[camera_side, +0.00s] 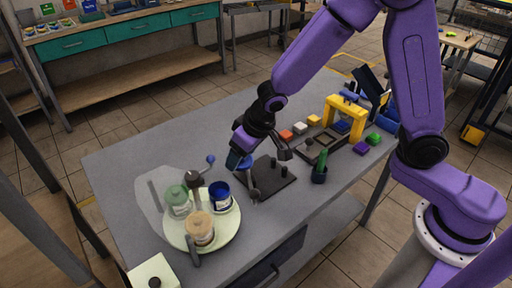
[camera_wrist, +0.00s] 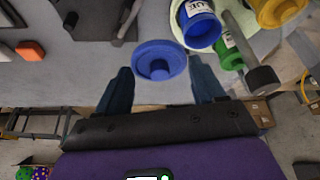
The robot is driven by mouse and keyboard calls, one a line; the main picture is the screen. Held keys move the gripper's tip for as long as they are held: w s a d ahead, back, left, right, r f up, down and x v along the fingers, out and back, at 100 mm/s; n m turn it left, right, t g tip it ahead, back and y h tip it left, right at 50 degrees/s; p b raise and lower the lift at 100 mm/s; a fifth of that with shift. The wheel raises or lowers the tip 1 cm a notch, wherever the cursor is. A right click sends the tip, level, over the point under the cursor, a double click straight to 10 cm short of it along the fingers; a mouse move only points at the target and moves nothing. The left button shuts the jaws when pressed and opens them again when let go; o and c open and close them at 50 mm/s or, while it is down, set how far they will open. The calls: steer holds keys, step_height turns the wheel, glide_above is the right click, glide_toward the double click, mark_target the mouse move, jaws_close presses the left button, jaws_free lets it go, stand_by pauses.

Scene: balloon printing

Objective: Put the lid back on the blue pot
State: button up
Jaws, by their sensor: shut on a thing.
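The blue pot (camera_side: 220,197) stands open on a round pale tray (camera_side: 183,238) at the front left of the table. In the wrist view the labelled blue pot (camera_wrist: 197,25) appears above and right of the lid. My gripper (camera_side: 244,164) is shut on the blue lid (camera_wrist: 160,61), a round disc with a knob; it also shows in the side view (camera_side: 239,161), partly hidden by the fingers. In the wrist view the lid lies between the two fingertips of my gripper (camera_wrist: 162,76). The lid is held above the table, up and right of the pot and apart from it.
A green pot (camera_side: 178,203) and a yellow-tan pot (camera_side: 200,231) stand close to the blue pot on the tray. A dark-headed tool (camera_side: 194,180) is beside them. A dark plate (camera_side: 268,180) lies under my gripper's right side.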

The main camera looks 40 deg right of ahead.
steer(key=shift+a+r+n+g+y, duration=0.7)
steer(key=shift+a+n+y, duration=0.3)
steer(key=shift+a+n, duration=2.15)
steer(key=shift+m, duration=0.25)
steer(key=shift+w+a+f, duration=0.1)
steer(key=shift+w+f, duration=0.05)
steer(key=shift+f, duration=1.4)
steer(key=shift+w+a+f, duration=0.1)
steer(key=shift+w+f, duration=0.05)
steer(key=shift+f, duration=1.4)
steer(key=shift+f, duration=0.15)
steer(key=o, duration=1.1)
step_height(320, 180, up, 7)
